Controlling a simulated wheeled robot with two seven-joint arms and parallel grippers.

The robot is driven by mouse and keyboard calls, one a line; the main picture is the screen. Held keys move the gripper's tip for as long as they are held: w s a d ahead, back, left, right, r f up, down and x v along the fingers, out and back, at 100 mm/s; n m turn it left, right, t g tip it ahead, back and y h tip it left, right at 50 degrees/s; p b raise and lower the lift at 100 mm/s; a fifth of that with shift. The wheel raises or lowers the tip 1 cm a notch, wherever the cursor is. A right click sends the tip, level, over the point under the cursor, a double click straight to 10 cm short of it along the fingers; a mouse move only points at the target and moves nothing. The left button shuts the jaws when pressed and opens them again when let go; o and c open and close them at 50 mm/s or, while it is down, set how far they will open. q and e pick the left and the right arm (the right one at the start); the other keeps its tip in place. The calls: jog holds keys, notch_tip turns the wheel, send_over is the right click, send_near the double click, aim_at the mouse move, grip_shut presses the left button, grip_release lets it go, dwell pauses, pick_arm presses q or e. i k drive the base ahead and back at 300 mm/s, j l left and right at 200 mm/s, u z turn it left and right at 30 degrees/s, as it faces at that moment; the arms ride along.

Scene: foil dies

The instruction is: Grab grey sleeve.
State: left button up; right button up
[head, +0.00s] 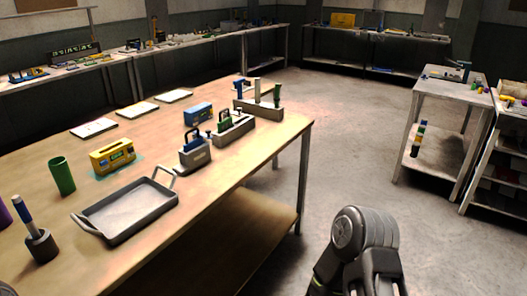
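A slim light grey upright piece (257,91) stands in a long grey rack (262,111) at the far right end of the wooden table. It stands between a blue piece (239,86) and a green piece (277,94). It is the only sleeve-like grey thing I make out, but I cannot tell for sure that it is the grey sleeve. A grey rounded part of my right arm (364,240) shows at the bottom, right of the table and apart from it. Neither gripper's fingertips show.
On the wooden table (215,190) are a grey tray (125,212), a green cup (62,176), a yellow box (113,156), and grey holders (194,154). Open floor (345,150) lies right of it, then a grey shelf cart (440,110).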

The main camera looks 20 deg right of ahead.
aim_at(189, 161)
jog(key=z, duration=0.1)
jog(key=i+l, duration=0.3)
jog(key=i+l+u, duration=0.15)
jog(key=i+l, duration=0.4)
jog(key=l, duration=0.2)
jog(key=i+l+u, duration=0.1)
jog(key=i+l, duration=0.45)
jog(key=l, duration=0.2)
jog(key=i+l+u, duration=0.15)
jog(key=l, duration=0.25)
jog(key=i+l, duration=0.3)
jog(key=i+l+u, duration=0.05)
jog(key=l, duration=0.05)
